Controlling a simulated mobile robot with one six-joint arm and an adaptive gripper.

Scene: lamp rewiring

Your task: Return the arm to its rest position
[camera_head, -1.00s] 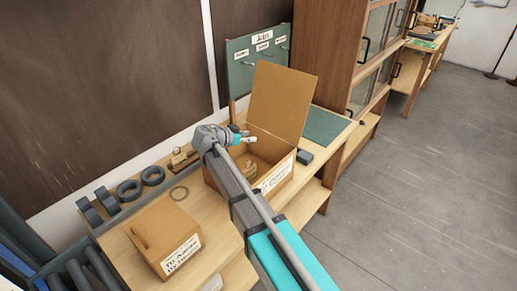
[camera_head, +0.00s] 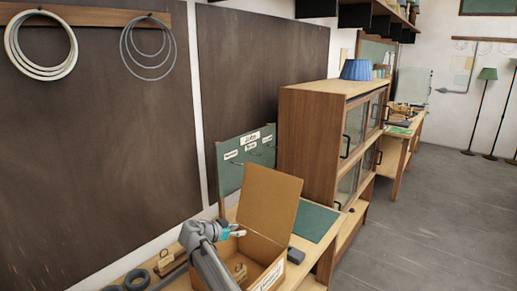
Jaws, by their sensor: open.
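My arm (camera_head: 211,265) reaches up from the bottom of the head view and is extended over the workbench, not folded in. My gripper (camera_head: 238,233) is at its end, above the left part of an open cardboard box (camera_head: 268,253), in front of its raised lid. The gripper is small in the view, open, with nothing seen between its fingers. A small tan object (camera_head: 239,271) lies inside the box, below the gripper. My arm hides part of the box's left side.
A wooden cabinet (camera_head: 308,140) with glass doors stands right of the box, with a blue lampshade (camera_head: 357,69) on top. A green board (camera_head: 246,155) stands behind the box. A small dark block (camera_head: 296,255) sits beside it. Open floor (camera_head: 430,220) lies at right.

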